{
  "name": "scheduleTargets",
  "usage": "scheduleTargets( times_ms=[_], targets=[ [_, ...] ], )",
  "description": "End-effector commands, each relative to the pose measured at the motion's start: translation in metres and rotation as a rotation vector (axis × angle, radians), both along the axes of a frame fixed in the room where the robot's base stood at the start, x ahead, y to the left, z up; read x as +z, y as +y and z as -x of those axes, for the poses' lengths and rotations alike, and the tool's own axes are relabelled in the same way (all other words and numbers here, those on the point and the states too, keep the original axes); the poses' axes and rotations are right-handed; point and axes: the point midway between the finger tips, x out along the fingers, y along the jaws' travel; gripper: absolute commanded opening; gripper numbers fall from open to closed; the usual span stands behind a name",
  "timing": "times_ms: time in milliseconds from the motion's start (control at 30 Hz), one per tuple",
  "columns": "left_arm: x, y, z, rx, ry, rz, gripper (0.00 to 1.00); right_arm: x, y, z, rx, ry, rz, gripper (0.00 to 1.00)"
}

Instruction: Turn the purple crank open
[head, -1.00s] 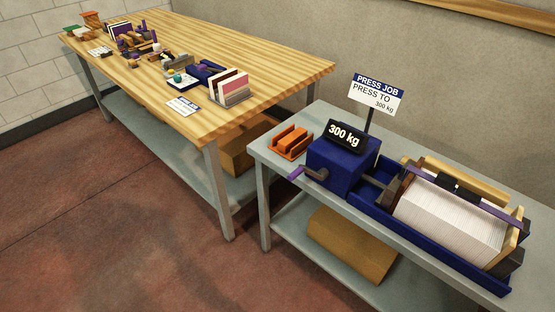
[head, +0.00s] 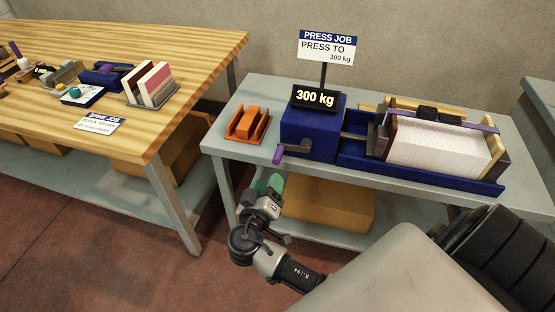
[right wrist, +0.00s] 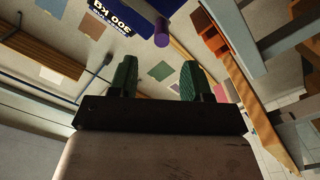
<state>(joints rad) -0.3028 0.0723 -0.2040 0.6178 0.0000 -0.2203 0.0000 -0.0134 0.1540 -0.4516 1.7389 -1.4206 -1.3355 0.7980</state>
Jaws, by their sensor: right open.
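The purple crank (head: 279,154) sticks out at the front left of the blue press (head: 307,135), on a dark arm. The press's display (head: 315,97) reads 300 kg. My right gripper (head: 269,181) is below the crank, in front of the bench edge, with green fingertips. In the right wrist view its two green fingers (right wrist: 156,78) stand apart with nothing between them. The purple crank handle (right wrist: 161,36) shows there beyond the fingers, apart from them. My left gripper is not in view.
The grey bench (head: 229,104) carries the press, an orange rack (head: 248,124) and a clamped white paper stack (head: 439,145). A sign (head: 326,47) reads PRESS TO 300 kg. A cardboard box (head: 325,203) sits on the lower shelf. A wooden table (head: 190,45) stands at left.

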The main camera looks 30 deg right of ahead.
Motion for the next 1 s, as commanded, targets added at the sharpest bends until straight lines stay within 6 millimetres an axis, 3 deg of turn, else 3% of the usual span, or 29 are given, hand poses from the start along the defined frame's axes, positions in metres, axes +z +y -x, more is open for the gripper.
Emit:
scheduleTargets(
  times_ms=[400, 867, 1000],
  targets=[
    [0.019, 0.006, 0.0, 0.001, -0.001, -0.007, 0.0, 0.001, -0.058, -0.049, 0.0, 0.005, 0.003, 0.48],
    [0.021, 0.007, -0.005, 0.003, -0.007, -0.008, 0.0, -0.001, -0.069, -0.059, 0.0, 0.007, 0.0, 0.48],
    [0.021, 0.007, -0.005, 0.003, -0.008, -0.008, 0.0, -0.001, -0.069, -0.059, 0.0, 0.007, 0.0, 0.3]
  ],
)
